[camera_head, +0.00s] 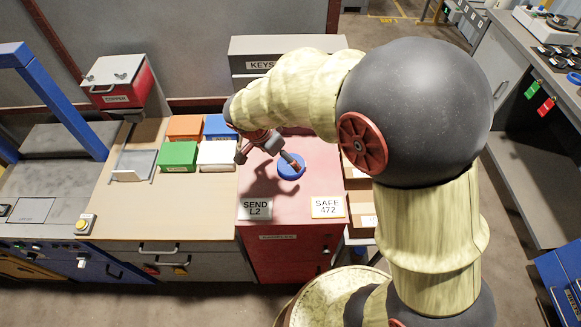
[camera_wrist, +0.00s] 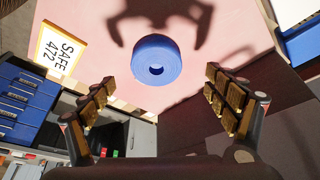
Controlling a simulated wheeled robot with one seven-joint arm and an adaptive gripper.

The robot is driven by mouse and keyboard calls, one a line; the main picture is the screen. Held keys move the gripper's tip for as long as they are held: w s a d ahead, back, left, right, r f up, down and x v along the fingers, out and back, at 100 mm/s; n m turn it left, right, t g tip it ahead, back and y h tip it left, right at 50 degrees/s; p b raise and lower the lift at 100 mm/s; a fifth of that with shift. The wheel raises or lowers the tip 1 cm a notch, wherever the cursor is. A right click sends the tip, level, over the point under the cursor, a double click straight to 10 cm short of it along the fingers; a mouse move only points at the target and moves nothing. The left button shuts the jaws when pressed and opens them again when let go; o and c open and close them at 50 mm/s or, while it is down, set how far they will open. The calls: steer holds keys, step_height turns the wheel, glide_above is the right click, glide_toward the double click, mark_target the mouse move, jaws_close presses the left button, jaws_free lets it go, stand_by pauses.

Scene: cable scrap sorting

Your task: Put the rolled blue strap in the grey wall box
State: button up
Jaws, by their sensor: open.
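The rolled blue strap (camera_head: 291,172) lies on the red cabinet top, just right of the gripper in the head view. In the wrist view the strap (camera_wrist: 170,48) is a whole round roll with a small centre hole, beyond and between the fingertips. My gripper (camera_head: 268,158) is open and empty above the red top; one finger partly overlaps the strap in the head view. Both padded fingers of the gripper (camera_wrist: 166,98) show apart in the wrist view, not touching the strap. A grey box labelled KEYS (camera_head: 300,45) is at the back wall, partly hidden by my arm.
SEND L2 (camera_head: 255,210) and SAFE 472 (camera_head: 328,207) plates lie at the red top's front. Green (camera_head: 177,154), white (camera_head: 217,153), orange (camera_head: 186,126) and blue (camera_head: 220,125) boxes stand left. A red COPPER box (camera_head: 118,99) is at the back left.

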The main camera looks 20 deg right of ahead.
steer(key=b+x, duration=0.1)
steer(key=x, duration=0.6)
steer(key=shift+s+d+b, duration=0.2)
steer(key=shift+b, duration=0.15)
steer(key=shift+c, duration=0.4)
steer(key=c, duration=1.5)
steer(key=shift+o, duration=0.2)
steer(key=shift+r, duration=0.1)
